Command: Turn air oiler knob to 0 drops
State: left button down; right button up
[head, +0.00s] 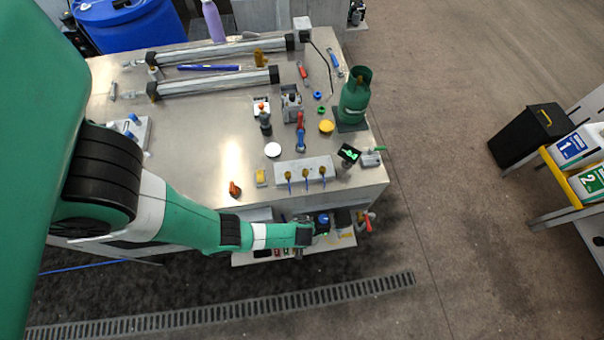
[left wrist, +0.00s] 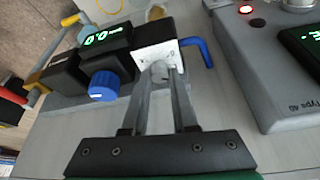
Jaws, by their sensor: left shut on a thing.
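My left gripper (left wrist: 161,78) is shut on a small pale knob (left wrist: 160,70) in the left wrist view. The knob sits in front of a white dial plate (left wrist: 158,54) with small dark markings; a 0 seems to show at its right. The fingers hide part of the knob, so I cannot tell exactly where it points. In the head view my left gripper (head: 309,230) is at the small units on the ledge at the table's front. My right gripper is in neither view.
Left of the dial are a blue knob (left wrist: 103,86) and a green-lit display (left wrist: 106,39). A blue lever (left wrist: 197,52) is just right of it. A grey box (left wrist: 262,70) stands further right. The tabletop (head: 195,110) carries cylinders, valves and a green bottle (head: 354,98).

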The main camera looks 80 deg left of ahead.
pick_arm(q)
jog(key=shift+w+n+g, duration=0.1)
jog(key=shift+n+g, duration=0.3)
jog(key=shift+n, duration=0.6)
jog(key=n+g, duration=0.1)
jog(key=n, duration=0.1)
jog(key=shift+n, duration=0.3)
jog(key=n+g, duration=0.1)
jog(key=n, duration=0.2)
jog(key=shift+w+f+n+h+b, duration=0.1)
jog(key=shift+n+h+b, duration=0.2)
jog(key=shift+b, duration=0.1)
jog(key=shift+a+n+g+h+b, duration=0.15)
jog(key=shift+n+g+b, duration=0.2)
jog(key=shift+n, duration=0.4)
jog(key=shift+d+n+g+h+b, duration=0.15)
jog(key=shift+n+g+b, duration=0.2)
jog(key=shift+n, duration=0.4)
jog(key=c, duration=0.7)
grip_release()
